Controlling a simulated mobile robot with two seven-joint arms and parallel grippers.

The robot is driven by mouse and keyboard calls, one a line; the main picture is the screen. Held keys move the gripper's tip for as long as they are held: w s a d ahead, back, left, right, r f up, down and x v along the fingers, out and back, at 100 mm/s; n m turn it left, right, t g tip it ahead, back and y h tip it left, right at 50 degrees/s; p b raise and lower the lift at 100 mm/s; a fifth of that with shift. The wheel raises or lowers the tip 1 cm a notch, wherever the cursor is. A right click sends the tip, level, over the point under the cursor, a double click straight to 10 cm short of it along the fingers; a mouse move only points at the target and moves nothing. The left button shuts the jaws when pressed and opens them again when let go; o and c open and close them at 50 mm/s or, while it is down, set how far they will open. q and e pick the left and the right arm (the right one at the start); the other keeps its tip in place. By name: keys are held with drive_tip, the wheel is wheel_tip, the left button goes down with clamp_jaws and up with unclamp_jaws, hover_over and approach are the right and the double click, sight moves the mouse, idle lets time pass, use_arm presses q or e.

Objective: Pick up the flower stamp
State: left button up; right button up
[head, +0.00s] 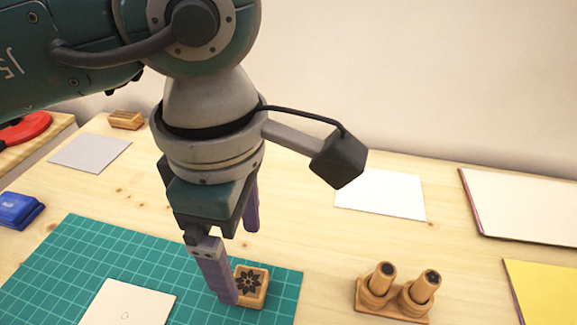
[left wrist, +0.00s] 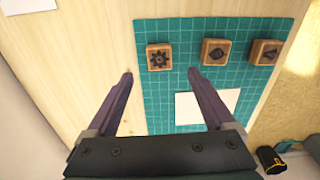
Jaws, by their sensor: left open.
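The flower stamp (head: 250,287) is a small wooden block with a dark flower on its top. It sits on the green cutting mat (head: 60,260). My left gripper (head: 238,264) is open and points down over it, one finger partly covering the block in the head view. In the left wrist view the flower stamp (left wrist: 159,57) lies just beyond and between the fingertips of the gripper (left wrist: 160,73). The fingers do not grip it. I cannot tell the exact height of the fingertips. My right gripper is not in view.
Two more wooden stamps (left wrist: 213,52) (left wrist: 263,52) stand on the mat in the left wrist view. A cream card (head: 125,303) lies on the mat. A wooden holder (head: 392,302) stands to the right, a blue inkpad (head: 18,209) at left. White paper (head: 380,194) lies behind.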

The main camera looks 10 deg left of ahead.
sight(248, 282)
use_arm(q)
wheel_tip(248, 282, down, 2)
drive_tip(key=shift+s+f, duration=0.15)
drive_tip(key=shift+f, duration=0.05)
drive_tip(key=f, duration=0.2)
drive_tip(key=f+b, duration=0.1)
drive_tip(key=f, duration=0.2)
drive_tip(key=shift+w+f, duration=0.2)
drive_tip(key=shift+f, duration=0.05)
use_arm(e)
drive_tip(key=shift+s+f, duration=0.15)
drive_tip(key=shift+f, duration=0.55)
use_arm(q)
clamp_jaws()
drive_tip(key=shift+r, duration=0.15)
wheel_tip(248, 282, up, 20)
drive_tip(key=p, duration=0.3)
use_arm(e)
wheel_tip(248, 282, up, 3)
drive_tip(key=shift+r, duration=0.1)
